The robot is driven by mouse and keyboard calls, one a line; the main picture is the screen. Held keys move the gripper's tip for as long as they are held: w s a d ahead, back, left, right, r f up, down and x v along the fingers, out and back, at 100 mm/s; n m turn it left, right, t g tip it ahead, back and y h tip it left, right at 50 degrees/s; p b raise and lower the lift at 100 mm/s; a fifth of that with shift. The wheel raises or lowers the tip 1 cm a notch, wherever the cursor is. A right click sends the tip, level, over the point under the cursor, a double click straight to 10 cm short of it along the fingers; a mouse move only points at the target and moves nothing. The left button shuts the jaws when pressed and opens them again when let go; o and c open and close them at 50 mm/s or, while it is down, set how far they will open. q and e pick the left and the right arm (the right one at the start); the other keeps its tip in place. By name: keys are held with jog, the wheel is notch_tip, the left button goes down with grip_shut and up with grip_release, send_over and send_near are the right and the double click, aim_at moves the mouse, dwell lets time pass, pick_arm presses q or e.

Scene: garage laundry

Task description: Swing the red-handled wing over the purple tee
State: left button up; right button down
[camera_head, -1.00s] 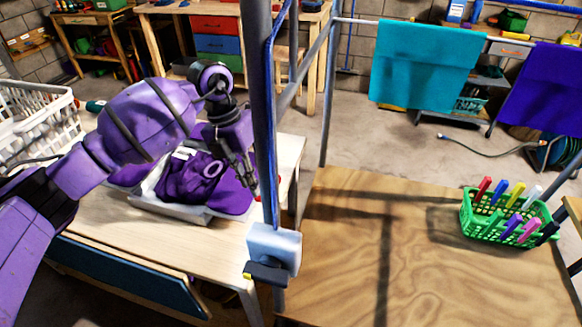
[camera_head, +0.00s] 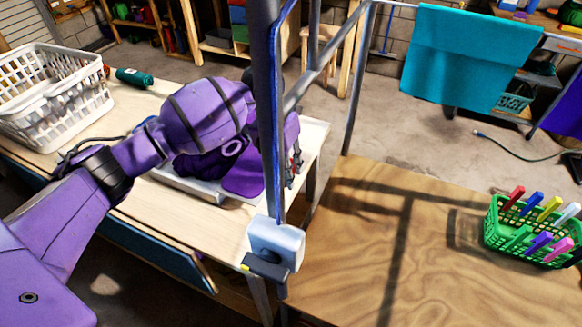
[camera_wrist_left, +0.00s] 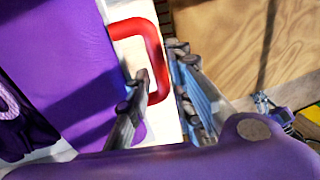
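The purple tee (camera_head: 243,178) lies on the white folding board (camera_head: 190,188) on the pale table, partly hidden by my left arm. In the left wrist view the tee (camera_wrist_left: 60,55) fills the left, with the white wing (camera_wrist_left: 130,60) showing beside it. The red handle (camera_wrist_left: 137,27) is a loop at the wing's edge. My left gripper (camera_wrist_left: 158,70) is open, one finger inside the loop and the other outside, with the handle's bar between them. In the head view this gripper (camera_head: 292,168) is mostly hidden behind the post. My right gripper is out of view.
A grey post with a blue cable (camera_head: 268,120) stands between the pale table and a plywood table (camera_head: 360,260). A white laundry basket (camera_head: 55,100) stands at the left with a dark green tool (camera_head: 134,77) nearby.

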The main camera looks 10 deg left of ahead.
pick_arm(q)
jog(key=shift+f, duration=0.1)
grip_shut()
dwell(0.3)
